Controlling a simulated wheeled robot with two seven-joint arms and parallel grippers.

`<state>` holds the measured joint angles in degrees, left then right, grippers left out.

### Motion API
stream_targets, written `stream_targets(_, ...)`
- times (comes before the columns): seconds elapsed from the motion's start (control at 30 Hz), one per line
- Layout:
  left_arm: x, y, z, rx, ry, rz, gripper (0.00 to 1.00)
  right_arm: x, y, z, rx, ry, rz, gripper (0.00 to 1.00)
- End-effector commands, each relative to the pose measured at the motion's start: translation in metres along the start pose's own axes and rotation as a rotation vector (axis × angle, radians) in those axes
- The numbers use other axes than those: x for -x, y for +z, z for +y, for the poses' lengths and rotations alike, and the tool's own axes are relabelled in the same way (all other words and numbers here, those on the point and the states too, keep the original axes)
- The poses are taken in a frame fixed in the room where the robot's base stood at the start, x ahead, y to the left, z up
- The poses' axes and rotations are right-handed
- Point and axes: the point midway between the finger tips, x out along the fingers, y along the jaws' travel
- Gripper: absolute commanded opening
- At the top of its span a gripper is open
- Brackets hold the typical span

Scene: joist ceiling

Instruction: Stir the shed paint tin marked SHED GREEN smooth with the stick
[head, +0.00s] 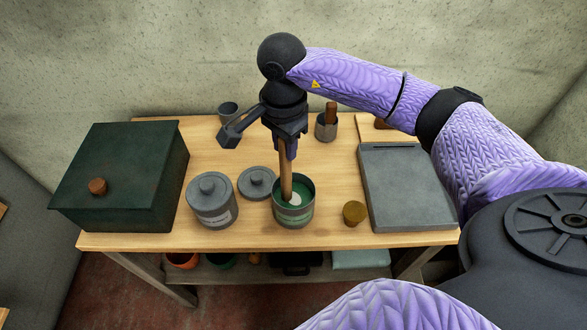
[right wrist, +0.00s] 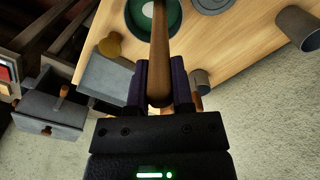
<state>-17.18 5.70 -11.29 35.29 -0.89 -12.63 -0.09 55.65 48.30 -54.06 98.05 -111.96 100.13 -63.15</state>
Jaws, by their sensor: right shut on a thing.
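An open grey tin (head: 294,213) with green paint inside stands near the front middle of the wooden table. A pale patch shows on the green surface. Its label is too small to read. My right gripper (head: 287,148) is above the tin, shut on a wooden stick (head: 286,178). The stick stands nearly upright with its lower end inside the tin, at the paint. In the right wrist view the stick (right wrist: 160,50) runs from between the fingers toward the green paint (right wrist: 153,18). My left gripper is not in view.
A lidded grey tin (head: 212,205) and a loose lid (head: 257,182) are left of the open tin. A dark green box (head: 125,175) stands at the left. A brass-coloured knob (head: 354,212) and grey tray (head: 408,190) are right. Cups (head: 326,128) (head: 229,111) stand behind.

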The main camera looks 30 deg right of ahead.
Motion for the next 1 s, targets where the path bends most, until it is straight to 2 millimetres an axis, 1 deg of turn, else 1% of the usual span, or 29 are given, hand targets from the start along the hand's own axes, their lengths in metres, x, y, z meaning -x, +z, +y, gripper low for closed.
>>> stream_targets(0.07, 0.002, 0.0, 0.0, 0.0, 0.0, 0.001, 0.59, 0.001, 0.003, 0.002, 0.0, 0.0, 0.0, 0.0)
stream_targets(0.23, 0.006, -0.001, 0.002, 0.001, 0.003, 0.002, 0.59, 0.001, 0.002, 0.019, -0.001, 0.0, 0.001, 0.0)
stream_targets(0.33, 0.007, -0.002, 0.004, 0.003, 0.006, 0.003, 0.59, 0.0, 0.002, 0.023, 0.0, 0.0, 0.0, 0.0)
stream_targets(0.43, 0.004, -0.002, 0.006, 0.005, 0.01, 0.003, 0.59, -0.001, -0.001, 0.023, -0.002, 0.0, 0.0, 0.0)
stream_targets(0.6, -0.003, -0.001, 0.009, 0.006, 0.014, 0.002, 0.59, -0.003, -0.017, 0.023, -0.003, 0.001, 0.001, 0.0)
stream_targets(0.67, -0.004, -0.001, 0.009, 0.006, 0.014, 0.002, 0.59, -0.002, -0.02, 0.023, -0.003, 0.001, 0.0, 0.0)
stream_targets(0.9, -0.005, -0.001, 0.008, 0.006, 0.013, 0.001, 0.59, -0.001, -0.009, 0.012, 0.0, 0.0, 0.0, 0.0)
stream_targets(1.0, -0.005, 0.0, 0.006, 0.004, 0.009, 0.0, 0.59, 0.0, -0.009, 0.011, -0.002, 0.0, 0.001, 0.0)
